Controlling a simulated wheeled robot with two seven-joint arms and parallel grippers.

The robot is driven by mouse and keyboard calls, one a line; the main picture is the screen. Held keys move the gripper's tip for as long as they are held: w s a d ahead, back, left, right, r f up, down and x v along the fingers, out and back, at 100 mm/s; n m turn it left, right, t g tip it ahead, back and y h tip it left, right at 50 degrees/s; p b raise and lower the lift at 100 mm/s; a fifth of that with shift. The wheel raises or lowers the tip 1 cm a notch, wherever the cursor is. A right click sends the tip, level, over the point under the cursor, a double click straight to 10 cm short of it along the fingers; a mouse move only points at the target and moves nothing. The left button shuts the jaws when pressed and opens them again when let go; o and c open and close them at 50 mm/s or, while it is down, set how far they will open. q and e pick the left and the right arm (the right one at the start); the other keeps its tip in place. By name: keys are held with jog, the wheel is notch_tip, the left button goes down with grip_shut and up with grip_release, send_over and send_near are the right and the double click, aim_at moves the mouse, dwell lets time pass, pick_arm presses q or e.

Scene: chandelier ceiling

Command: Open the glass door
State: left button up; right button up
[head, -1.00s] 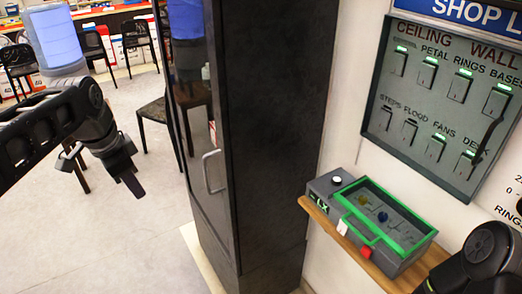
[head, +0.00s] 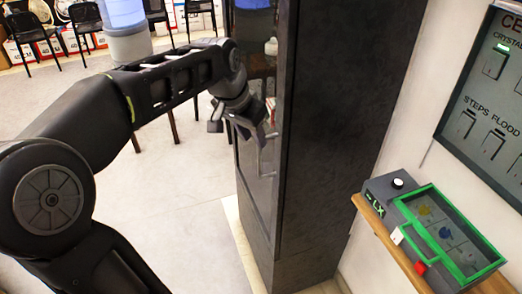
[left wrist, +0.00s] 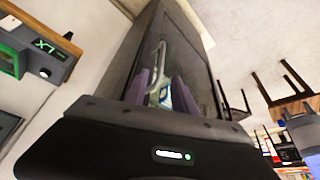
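The glass door (head: 256,176) is the left face of a tall dark cabinet (head: 325,150) and looks closed. Its silver bar handle (head: 267,160) stands upright, partly hidden by my left gripper. My left gripper (head: 238,126) is open and close to the door, at about the height of the handle's upper part. In the left wrist view, the handle (left wrist: 154,68) shows between the two purple fingers (left wrist: 160,90); the fingers are apart, and I cannot tell whether either touches it. My right gripper is not in view.
A wooden shelf (head: 376,222) right of the cabinet holds a green-framed box (head: 447,238). A switch panel (head: 490,120) hangs above it. Black chairs (head: 84,18) and a blue water bottle (head: 124,12) stand behind.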

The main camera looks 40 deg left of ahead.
pick_arm(q)
jog(key=b, duration=0.5)
send_over(260, 174)
jog(key=f, duration=0.7)
jog(key=shift+w+a+f, duration=0.15)
jog(key=shift+w+a, duration=0.05)
jog(key=shift+w, duration=0.05)
jog(key=shift+p, duration=0.3)
grip_shut()
dwell(0.4)
